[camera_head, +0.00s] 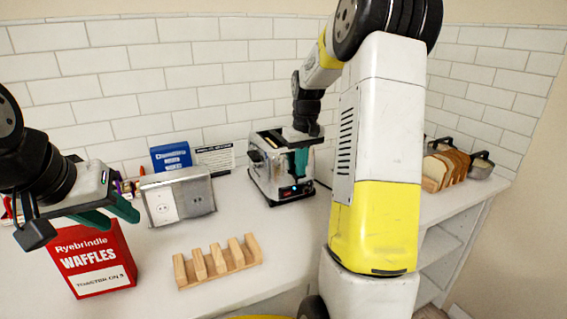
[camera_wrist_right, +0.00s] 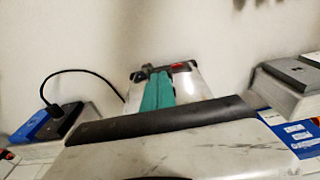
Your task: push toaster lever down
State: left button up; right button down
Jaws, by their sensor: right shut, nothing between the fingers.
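The chrome and black toaster (camera_head: 262,167) stands on the white counter near the back wall in the head view. My right gripper (camera_head: 299,168) points down at the toaster's front right side, its teal fingers together with nothing between them. The gripper covers part of the toaster's front, and I cannot make out the lever or tell whether the fingers touch it. In the right wrist view the shut fingers (camera_wrist_right: 160,75) lie in front of a metallic part with a red piece (camera_wrist_right: 180,67). My left gripper (camera_head: 108,212) is empty, its teal fingers apart, above the red waffle box.
The red waffle box (camera_head: 95,262) and a wooden rack (camera_head: 218,262) stand at the front left. A metal outlet box (camera_head: 178,197) and a blue box (camera_head: 171,156) are left of the toaster. Sliced bread (camera_head: 447,168) stands at right, beyond my arm. Counter before the toaster is clear.

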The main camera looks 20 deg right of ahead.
jog(key=shift+f, duration=0.85)
jog(key=s, duration=0.1)
jog(key=s+r, duration=0.1)
jog(key=s, duration=0.1)
jog(key=shift+d, duration=0.15)
jog(key=shift+r, duration=0.15)
notch_tip(320, 180, up, 8)
jog(key=shift+s+f, duration=0.2)
jog(key=shift+s, duration=0.15)
